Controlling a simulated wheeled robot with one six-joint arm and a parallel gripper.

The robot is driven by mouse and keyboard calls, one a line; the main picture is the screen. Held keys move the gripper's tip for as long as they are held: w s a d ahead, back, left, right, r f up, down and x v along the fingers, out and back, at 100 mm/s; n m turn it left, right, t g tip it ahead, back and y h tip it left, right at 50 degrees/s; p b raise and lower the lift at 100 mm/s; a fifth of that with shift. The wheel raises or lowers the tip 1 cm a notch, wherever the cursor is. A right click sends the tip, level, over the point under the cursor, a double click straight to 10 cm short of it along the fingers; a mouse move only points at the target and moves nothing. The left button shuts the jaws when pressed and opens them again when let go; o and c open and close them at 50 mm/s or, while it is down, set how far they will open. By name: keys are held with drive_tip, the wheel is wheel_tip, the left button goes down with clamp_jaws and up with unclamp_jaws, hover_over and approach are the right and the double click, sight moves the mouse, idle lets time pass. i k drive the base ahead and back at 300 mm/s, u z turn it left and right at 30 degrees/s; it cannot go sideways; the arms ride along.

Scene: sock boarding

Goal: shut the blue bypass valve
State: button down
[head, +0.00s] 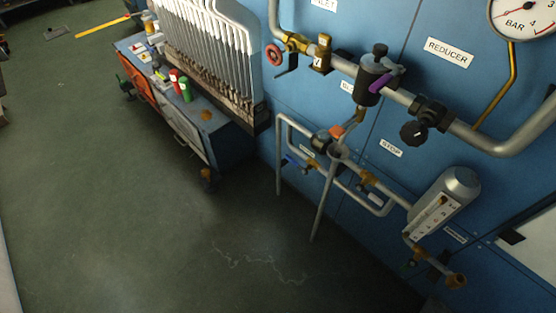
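A small blue valve handle (291,160) shows on the lower pipework at the blue wall panel, just left of a brass fitting (312,164). It is small and dark here, and I cannot tell whether the valve is open or shut. A small label above it is too small to read. Another label on the panel (347,86), starting with "B", is partly hidden behind the pipework. My gripper is not in view.
The main pipe carries a red handwheel (275,54), a purple lever (382,83) and a black knob (413,132). A gauge (524,14) is at upper right. A blue workbench (226,148) with a rack stands left of the pipes. The green floor (100,210) is clear.

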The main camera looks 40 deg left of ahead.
sight(303, 170)
drive_tip(key=u, duration=0.9)
drive_tip(key=k, duration=1.2)
drive_tip(key=u, duration=1)
drive_tip(key=i, duration=1.1)
drive_tip(key=z, duration=0.9)
drive_tip(key=i, duration=1.15)
drive_tip(key=z, duration=0.65)
